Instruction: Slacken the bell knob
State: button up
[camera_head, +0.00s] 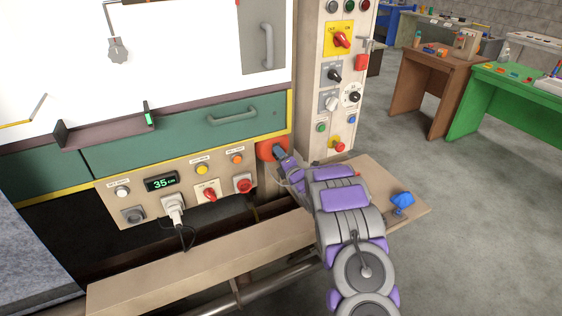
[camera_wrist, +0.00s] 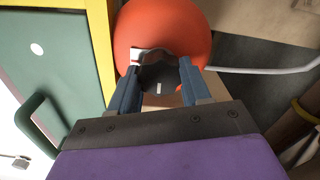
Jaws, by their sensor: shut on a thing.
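The bell is a red-orange dome (camera_wrist: 190,22), seen in the wrist view at the top centre and in the head view as a red round part (camera_head: 265,148) below the drawer's right end. In front of it sits a dark, lobed bell knob (camera_wrist: 160,70) with a small white mark. My gripper (camera_wrist: 160,78) has one blue finger on each side of the knob and is shut on it. In the head view my gripper (camera_head: 280,154) reaches to the bell and hides the knob.
A green drawer (camera_head: 190,130) with a handle is left of the bell. Below it is a control panel (camera_head: 140,205) with knobs, a plug and a display reading 35. A switch column (camera_head: 345,50) stands right. A wooden shelf (camera_head: 190,262) runs below; a blue object (camera_head: 403,200) is at its right end.

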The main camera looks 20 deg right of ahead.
jog(key=shift+a+f+n, duration=0.25)
jog(key=shift+f+n, duration=0.15)
jog(key=o, duration=1.1)
jog(key=shift+w, duration=0.1)
jog(key=shift+c, duration=0.2)
jog(key=shift+r, duration=0.2)
jog(key=shift+d, duration=0.1)
jog(key=s+p, duration=0.3)
jog(key=s, duration=1.4)
jog(key=shift+s+d, duration=0.2)
jog(key=shift+d, duration=0.05)
